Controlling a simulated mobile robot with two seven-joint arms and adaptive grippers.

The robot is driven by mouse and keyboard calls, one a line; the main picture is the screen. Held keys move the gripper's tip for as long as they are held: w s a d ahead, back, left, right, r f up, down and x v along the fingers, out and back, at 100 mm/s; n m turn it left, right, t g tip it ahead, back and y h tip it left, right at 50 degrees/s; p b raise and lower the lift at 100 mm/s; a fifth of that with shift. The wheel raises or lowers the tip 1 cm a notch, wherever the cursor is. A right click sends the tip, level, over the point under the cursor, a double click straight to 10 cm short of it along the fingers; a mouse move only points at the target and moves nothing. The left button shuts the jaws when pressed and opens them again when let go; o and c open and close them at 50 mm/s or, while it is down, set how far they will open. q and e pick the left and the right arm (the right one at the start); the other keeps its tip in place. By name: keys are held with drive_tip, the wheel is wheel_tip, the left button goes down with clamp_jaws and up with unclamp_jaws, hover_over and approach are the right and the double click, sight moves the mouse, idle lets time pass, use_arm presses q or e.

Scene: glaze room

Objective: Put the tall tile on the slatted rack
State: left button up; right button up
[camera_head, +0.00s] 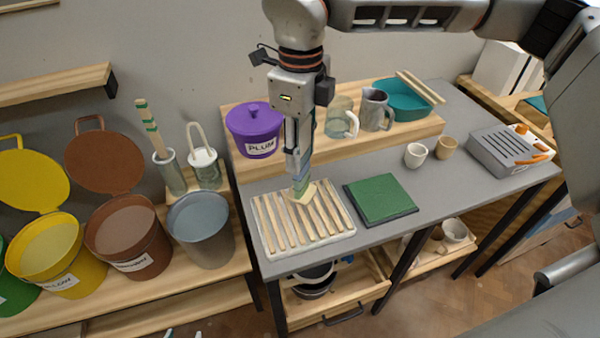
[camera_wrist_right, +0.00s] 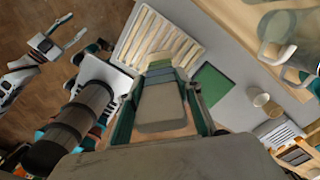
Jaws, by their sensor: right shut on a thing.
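The tall tile (camera_head: 303,193) is in my right gripper (camera_head: 299,176), with a beige lower end and greenish bands above. In the right wrist view the banded tile (camera_wrist_right: 160,72) is between the fingers, pointing at the rack. The slatted rack (camera_head: 265,238) has pale wooden slats in a light frame and lies on the grey table. The tile's lower end is over the rack's upper middle; I cannot tell whether it touches the slats. My left gripper (camera_wrist_right: 66,40) is open and empty, away from the rack; only its fingertips show at the head view's bottom edge.
A green square pad (camera_head: 382,199) lies right of the rack. A purple PLUM pot (camera_head: 254,131), a glass jug (camera_head: 340,118), a grey mug and a teal bowl (camera_head: 402,101) stand on the raised shelf behind. Glaze buckets (camera_head: 128,236) stand left. Two small cups (camera_head: 416,154) are at right.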

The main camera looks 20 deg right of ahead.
sight(300, 174)
wheel_tip(300, 174, down, 2)
drive_tip(key=shift+f, duration=0.15)
wheel_tip(300, 174, down, 4)
drive_tip(key=shift+f, duration=0.1)
idle(0.3)
drive_tip(key=o, duration=1.3)
drive_tip(key=shift+c, duration=0.2)
